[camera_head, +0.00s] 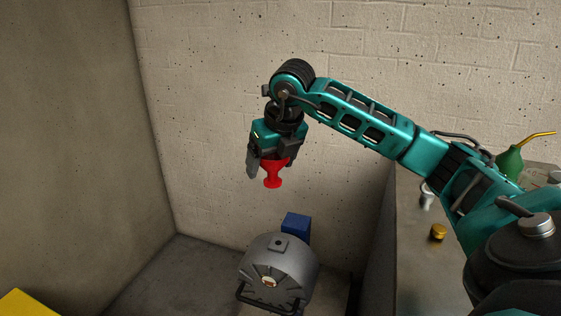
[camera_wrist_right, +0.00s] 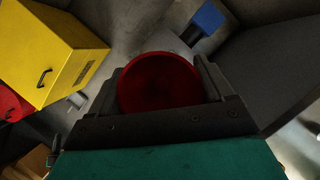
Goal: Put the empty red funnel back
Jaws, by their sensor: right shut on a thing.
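The red funnel (camera_head: 273,174) hangs upright between the fingers of my right gripper (camera_head: 270,165), in front of the back wall and well above the grey rounded machine. In the right wrist view, the funnel's round mouth (camera_wrist_right: 160,84) lies between the two dark fingers of my right gripper (camera_wrist_right: 160,90), and its inside looks dark red. I cannot make out anything inside the mouth. My right gripper is shut on the funnel. My left gripper is not in view.
The grey machine (camera_head: 279,262) stands below, with a blue box (camera_head: 296,225) behind it. At right, a counter (camera_head: 415,270) bears a brass piece (camera_head: 438,232), a small silvery piece (camera_head: 427,196) and a green oil can (camera_head: 510,161). A yellow cabinet (camera_wrist_right: 70,62) shows in the right wrist view.

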